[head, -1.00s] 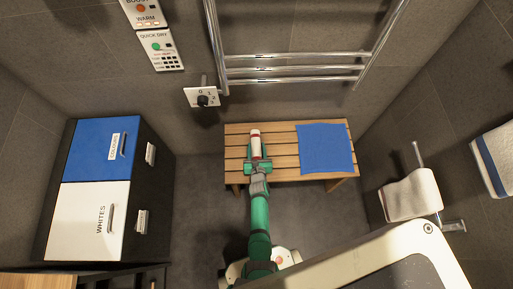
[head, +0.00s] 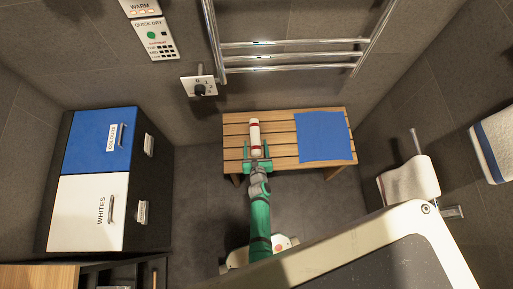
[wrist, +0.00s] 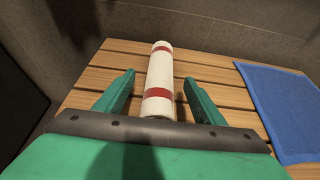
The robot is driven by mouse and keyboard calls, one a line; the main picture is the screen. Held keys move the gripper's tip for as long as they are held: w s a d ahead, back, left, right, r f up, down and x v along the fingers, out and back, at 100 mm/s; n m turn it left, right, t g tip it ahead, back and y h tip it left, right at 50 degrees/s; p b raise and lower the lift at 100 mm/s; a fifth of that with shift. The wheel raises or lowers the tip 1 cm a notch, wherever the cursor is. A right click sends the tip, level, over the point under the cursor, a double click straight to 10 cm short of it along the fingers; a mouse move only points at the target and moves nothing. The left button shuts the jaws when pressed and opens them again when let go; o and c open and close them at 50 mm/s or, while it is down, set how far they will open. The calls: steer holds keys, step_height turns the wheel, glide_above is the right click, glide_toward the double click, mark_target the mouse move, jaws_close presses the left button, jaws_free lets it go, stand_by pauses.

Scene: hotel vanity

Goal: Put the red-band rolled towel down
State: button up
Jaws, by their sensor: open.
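The red-band rolled towel (head: 254,133) is a white roll with red bands. It lies on the slatted wooden bench (head: 285,121), left of the blue mat. In the wrist view the towel (wrist: 159,82) lies lengthwise away from me, between and beyond my fingers. My gripper (head: 257,163) is at the bench's front edge, at the near end of the towel. In the wrist view my gripper (wrist: 158,100) has its two green fingers wide apart, with a gap on each side of the towel. The towel's near end is partly hidden by the gripper body.
A blue mat (head: 323,137) lies flat on the bench's right part. A chrome towel rail (head: 290,56) is on the wall above. A hamper with blue and white lids (head: 92,205) stands at the left. A white towel (head: 408,181) hangs at the right.

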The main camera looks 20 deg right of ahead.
steer(key=shift+v, duration=3.2)
steer(key=s+a+r+m+t+y, duration=0.1)
steer(key=s+a+r+m, duration=0.4)
steer(key=s+r+m, duration=0.25)
steer(key=s+a+r+m+y, duration=0.1)
steer(key=s+a+r+m, duration=0.45)
steer(key=s+m, duration=0.2)
steer(key=s+a+r+m, duration=0.1)
steer(key=s+r+m, duration=0.2)
steer(key=r+m, duration=0.3)
steer(key=s+a+r+m+t+y, duration=0.1)
steer(key=s+r+m, duration=0.2)
steer(key=r+m, duration=0.3)
steer(key=s+a+r+m, duration=0.1)
steer(key=s+r+m, duration=0.2)
steer(key=r, duration=0.6)
steer(key=m, duration=0.2)
steer(key=shift+s+r+m+y, duration=0.2)
steer(key=shift+r+m+y, duration=0.15)
steer(key=shift+m+y, duration=0.05)
